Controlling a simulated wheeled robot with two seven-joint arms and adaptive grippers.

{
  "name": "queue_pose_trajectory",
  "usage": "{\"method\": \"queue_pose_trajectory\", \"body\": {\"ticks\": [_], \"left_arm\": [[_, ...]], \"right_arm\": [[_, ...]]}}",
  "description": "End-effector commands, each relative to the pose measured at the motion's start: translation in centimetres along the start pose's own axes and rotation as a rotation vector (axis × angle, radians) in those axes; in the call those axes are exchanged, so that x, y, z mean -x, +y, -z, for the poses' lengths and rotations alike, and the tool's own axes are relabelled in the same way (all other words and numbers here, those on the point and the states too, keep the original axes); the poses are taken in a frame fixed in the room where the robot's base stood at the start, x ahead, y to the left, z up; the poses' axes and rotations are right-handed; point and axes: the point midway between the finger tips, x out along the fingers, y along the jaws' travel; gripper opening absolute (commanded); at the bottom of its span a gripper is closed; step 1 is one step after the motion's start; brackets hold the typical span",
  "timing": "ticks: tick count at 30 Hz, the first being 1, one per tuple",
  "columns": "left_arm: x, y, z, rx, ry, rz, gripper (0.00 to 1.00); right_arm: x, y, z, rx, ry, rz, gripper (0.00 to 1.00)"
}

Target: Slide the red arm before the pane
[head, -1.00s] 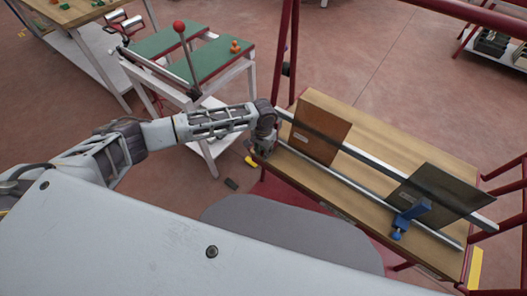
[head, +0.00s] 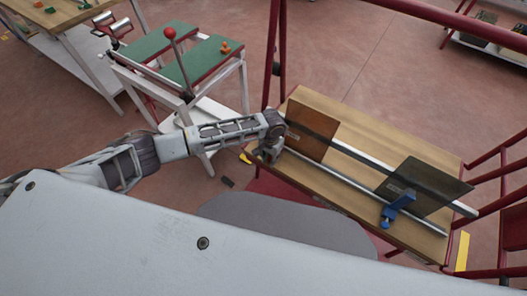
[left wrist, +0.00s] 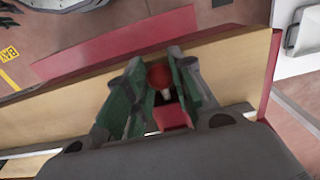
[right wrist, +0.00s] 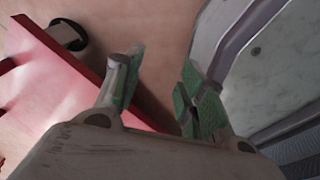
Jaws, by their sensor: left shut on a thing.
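My left gripper (head: 268,153) is at the left end of the bench, by the near rail (head: 350,188). In the left wrist view its green-padded fingers (left wrist: 160,90) are shut around the red arm, whose round knob (left wrist: 159,76) and red block (left wrist: 171,116) show between them. The gripper hides the red arm in the head view. A brown pane (head: 309,130) stands just right of the gripper. A dark see-through pane (head: 427,185) stands further right, with a blue arm (head: 397,207) before it. My right gripper (right wrist: 158,95) is open and empty in the right wrist view.
A second rail (head: 360,157) runs along the wooden bench top (head: 400,133) across the panes. Red frame posts (head: 275,60) rise at its left end. A green-topped table (head: 200,62) with a red-knobbed lever stands behind my left arm.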

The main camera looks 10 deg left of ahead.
Motion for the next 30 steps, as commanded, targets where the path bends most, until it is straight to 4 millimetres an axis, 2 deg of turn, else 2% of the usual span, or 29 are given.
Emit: {"method": "queue_pose_trajectory", "body": {"ticks": [6, 18, 24, 30], "left_arm": [[0.2, 3.2, -0.1, -0.002, -0.001, -0.004, 0.0], [0.2, 8.3, 0.0, -0.002, 0.0, -0.004, 0.0], [0.1, 9.6, 0.0, 0.0, 0.001, -0.002, 0.0], [0.1, 10.1, 0.0, 0.0, 0.001, -0.002, 0.0]], "right_arm": [[1.5, -0.5, -1.2, 0.001, -0.012, 0.007, 0.4], [3.5, -2.2, -1.4, -0.003, -0.018, 0.027, 0.4], [3.9, -2.7, -1.4, -0.005, -0.018, 0.032, 0.4], [4.0, -3.5, -1.4, -0.007, -0.019, 0.041, 0.4]]}}
